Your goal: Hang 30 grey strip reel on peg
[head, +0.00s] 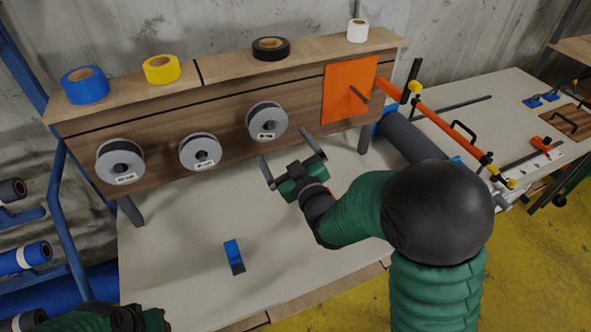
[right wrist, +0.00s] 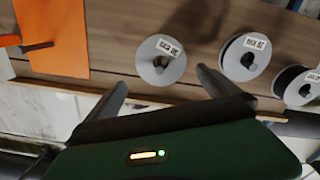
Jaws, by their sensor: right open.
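Three grey reels with white labels hang on the wooden board: a left reel (head: 121,161), a middle reel (head: 200,151) and a right reel (head: 267,121). The label print is too small to read surely. The right reel is also nearest the orange panel in the right wrist view (right wrist: 160,60). A bare peg (head: 359,95) sticks out of the orange panel (head: 340,90). My right gripper (head: 283,143) is open and empty, just below the right reel, its fingers toward the board. Of my left arm only a part shows at the bottom left; its fingers are hidden.
Blue (head: 85,85), yellow (head: 162,69), black (head: 271,48) and white (head: 357,31) tape rolls stand on the shelf top. A dark roller (head: 415,138) lies right of the panel. Most of the bench is clear.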

